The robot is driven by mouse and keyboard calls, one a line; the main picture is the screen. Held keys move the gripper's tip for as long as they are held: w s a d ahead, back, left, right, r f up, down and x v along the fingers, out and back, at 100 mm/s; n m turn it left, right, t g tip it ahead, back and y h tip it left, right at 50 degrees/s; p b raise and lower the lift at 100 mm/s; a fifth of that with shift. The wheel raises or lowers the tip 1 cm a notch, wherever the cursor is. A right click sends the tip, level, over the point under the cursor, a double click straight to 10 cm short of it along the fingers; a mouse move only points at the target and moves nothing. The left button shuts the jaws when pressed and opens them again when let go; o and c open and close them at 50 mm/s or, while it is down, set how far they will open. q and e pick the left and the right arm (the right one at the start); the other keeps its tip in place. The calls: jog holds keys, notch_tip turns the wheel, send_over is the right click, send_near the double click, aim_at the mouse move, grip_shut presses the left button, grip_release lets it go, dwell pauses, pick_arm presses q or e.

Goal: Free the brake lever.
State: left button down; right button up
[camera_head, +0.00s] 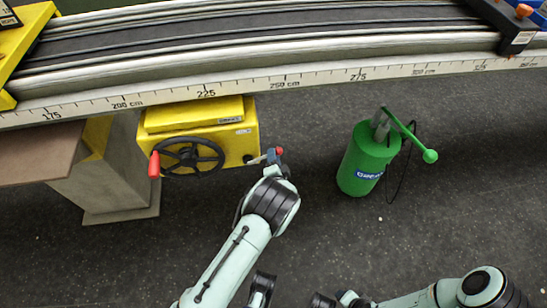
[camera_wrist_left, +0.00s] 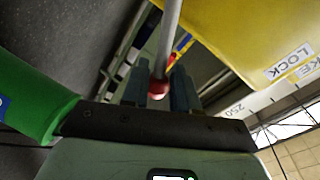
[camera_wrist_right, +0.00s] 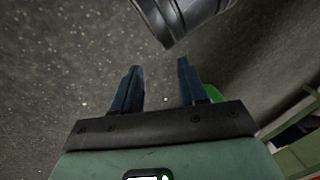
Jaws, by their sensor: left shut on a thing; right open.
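The brake lever (camera_head: 256,159) is a grey rod with a red knob, sticking out from the right side of the yellow winch box (camera_head: 240,130). In the left wrist view the rod (camera_wrist_left: 172,35) runs down to the red knob (camera_wrist_left: 159,88) between my fingers. My left gripper (camera_head: 276,157) is shut on the lever at its knob end; it also shows in the left wrist view (camera_wrist_left: 158,90). A label ending in "KE LOCK" (camera_wrist_left: 290,64) is on the yellow box. My right gripper (camera_wrist_right: 155,90) is open and empty above the floor.
A black handwheel with a red handle (camera_head: 154,165) is on the box front. A green cylinder with a pump handle (camera_head: 370,160) stands on the floor to the right. The long boom with a centimetre scale (camera_head: 300,78) spans the back. Grey floor between is clear.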

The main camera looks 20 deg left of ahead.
pick_arm(q)
jog(key=shift+d, duration=0.2)
jog(key=c, duration=0.9)
grip_release()
jog(key=shift+o, duration=0.2)
jog(key=p+v, duration=0.3)
jog(key=v, duration=1)
pick_arm(e)
jog(key=s+a+r+g, duration=0.1)
jog(key=s+a+r, duration=0.1)
jog(key=s+r, duration=0.1)
jog(key=shift+s+a+r+y, duration=0.2)
jog(key=shift+s+y, duration=0.2)
jog(key=shift+s, duration=0.4)
pick_arm(q)
jog(key=shift+s, duration=0.15)
